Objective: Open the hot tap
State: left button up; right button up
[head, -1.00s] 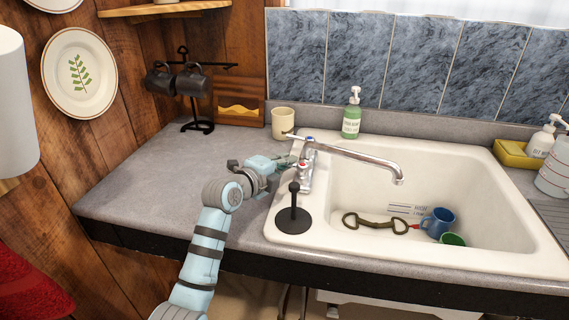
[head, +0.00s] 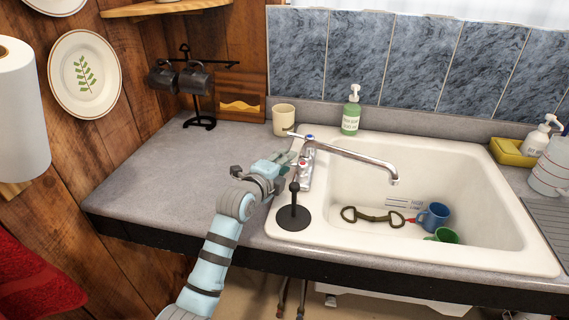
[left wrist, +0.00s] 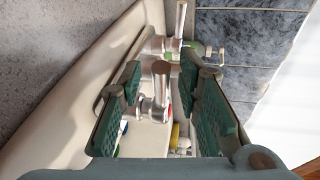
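The sink tap (head: 306,172) stands on the left rim of the white sink, with a chrome spout reaching right over the basin. Its near handle has a red mark (head: 302,163); its far handle has a blue mark (head: 309,138). My left gripper (head: 287,160) is just left of the red-marked handle, low over the counter edge. In the left wrist view my left gripper (left wrist: 160,100) is open, its green-padded fingers apart. The near handle (left wrist: 160,85) shows in the gap between them, and the far handle (left wrist: 180,22) lies beyond. Contact cannot be told. My right gripper is not in view.
A black post on a round base (head: 293,217) stands close in front of the tap. A beige mug (head: 284,120) and a green soap bottle (head: 351,113) stand behind.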

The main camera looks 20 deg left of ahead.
pick_arm(q)
jog(key=v, duration=1.2)
